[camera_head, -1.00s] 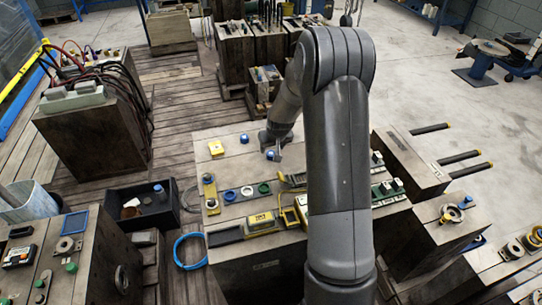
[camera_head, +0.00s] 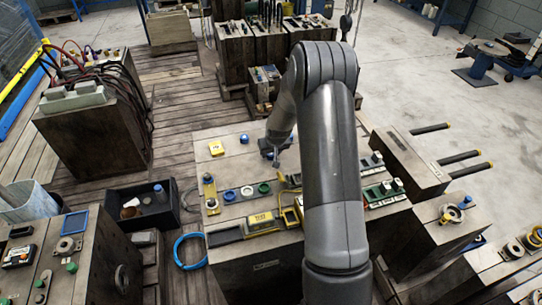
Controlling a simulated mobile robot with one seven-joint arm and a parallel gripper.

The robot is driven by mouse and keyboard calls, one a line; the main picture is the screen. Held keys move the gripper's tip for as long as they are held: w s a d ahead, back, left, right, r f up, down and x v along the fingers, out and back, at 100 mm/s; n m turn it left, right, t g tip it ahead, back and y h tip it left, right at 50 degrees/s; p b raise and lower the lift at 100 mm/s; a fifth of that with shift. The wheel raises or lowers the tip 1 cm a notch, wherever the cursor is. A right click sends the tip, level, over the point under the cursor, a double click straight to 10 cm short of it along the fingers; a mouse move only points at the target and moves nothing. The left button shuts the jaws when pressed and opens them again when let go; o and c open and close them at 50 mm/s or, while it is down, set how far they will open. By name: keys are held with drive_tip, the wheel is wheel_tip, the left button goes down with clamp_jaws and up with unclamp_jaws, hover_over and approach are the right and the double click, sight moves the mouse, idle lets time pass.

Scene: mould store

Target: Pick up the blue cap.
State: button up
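Several small blue round pieces are in view, and I cannot tell which one is the blue cap. One blue cap-like piece (camera_head: 244,139) stands at the back of the large wooden-looking block (camera_head: 232,165). A blue ring-shaped piece (camera_head: 230,196) lies in a row further forward, beside a white ring (camera_head: 247,191) and a green ring (camera_head: 263,188). My gripper (camera_head: 276,162) hangs low over the middle of the block, right of the back blue piece and apart from it. A bluish patch shows beside my gripper, too small to identify. The finger gap is not clear.
A dark bin (camera_head: 150,217) holding a blue-topped item stands left. A blue hose coil (camera_head: 189,251) lies on the floor. My arm hides part of the block's right side.

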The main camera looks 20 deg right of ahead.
sight(272, 154)
drive_tip(key=c, duration=0.7)
drive_tip(key=shift+r, duration=0.1)
drive_tip(key=shift+r, duration=0.45)
wheel_tip(272, 154, up, 3)
drive_tip(key=shift+f, duration=0.1)
drive_tip(key=s+d+r, duration=0.6)
drive_tip(key=d+r, duration=0.1)
drive_tip(key=d, duration=0.2)
drive_tip(key=shift+s, duration=0.4)
